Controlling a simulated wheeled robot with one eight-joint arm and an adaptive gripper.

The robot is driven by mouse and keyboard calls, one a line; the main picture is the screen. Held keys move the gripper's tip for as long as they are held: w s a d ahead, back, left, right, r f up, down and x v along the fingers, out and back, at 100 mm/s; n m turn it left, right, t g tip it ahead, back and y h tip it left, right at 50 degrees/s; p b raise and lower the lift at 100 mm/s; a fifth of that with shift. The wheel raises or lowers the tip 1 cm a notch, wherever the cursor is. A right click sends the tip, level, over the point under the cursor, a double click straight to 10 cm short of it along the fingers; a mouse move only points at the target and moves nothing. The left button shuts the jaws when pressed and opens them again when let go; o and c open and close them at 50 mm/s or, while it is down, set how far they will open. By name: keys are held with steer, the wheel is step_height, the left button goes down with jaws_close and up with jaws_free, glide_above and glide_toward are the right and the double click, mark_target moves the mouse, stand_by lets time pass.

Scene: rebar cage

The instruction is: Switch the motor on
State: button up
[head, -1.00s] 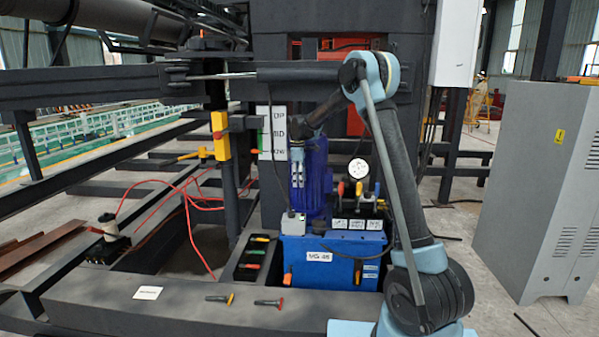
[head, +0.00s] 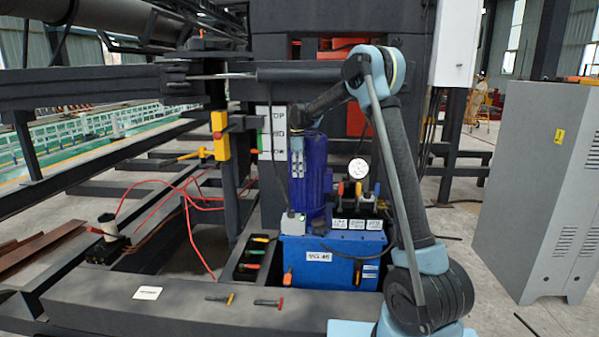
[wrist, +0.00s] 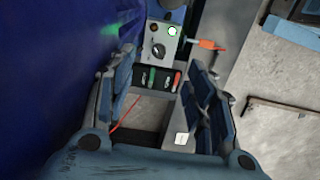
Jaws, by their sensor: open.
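The blue motor (head: 318,180) stands upright on a blue tank (head: 330,262). A small grey switch box (head: 292,224) sits at its lower left. In the wrist view the box (wrist: 176,50) shows a black rotary knob (wrist: 158,50) and a round lamp (wrist: 172,31), bright white with a green edge. A green glow falls on the blue surface beside it. My gripper (head: 297,170) points down above the box, in front of the motor. In the wrist view my gripper (wrist: 160,72) is open and empty, its fingers apart from the knob.
An orange-handled valve (wrist: 208,44) lies right of the box. A black tray (head: 256,258) with coloured-handled tools stands left of the tank. Two tools (head: 268,302) and a white card (head: 147,293) lie on the front beam. A pressure gauge (head: 358,168) and levers are right of the motor.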

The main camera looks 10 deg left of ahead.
stand_by(0.3)
step_height(320, 180, up, 12)
steer(key=shift+a, duration=0.15)
stand_by(0.4)
steer(key=s+d+r+m+t, duration=0.1)
steer(key=s+d+m, duration=0.8)
steer(key=s+d, duration=1.65)
steer(key=s+d+f+m, duration=0.4)
steer(key=s+d+f, duration=0.1)
steer(key=s+f, duration=0.5)
steer(key=s+d+f+m+t, duration=0.1)
steer(key=s+d+f+m, duration=0.3)
steer(key=s+f, duration=0.6)
steer(key=s+d, duration=0.1)
steer(key=s, duration=0.3)
steer(key=shift+s+d+f+m, duration=0.3)
steer(key=shift+s+m, duration=0.1)
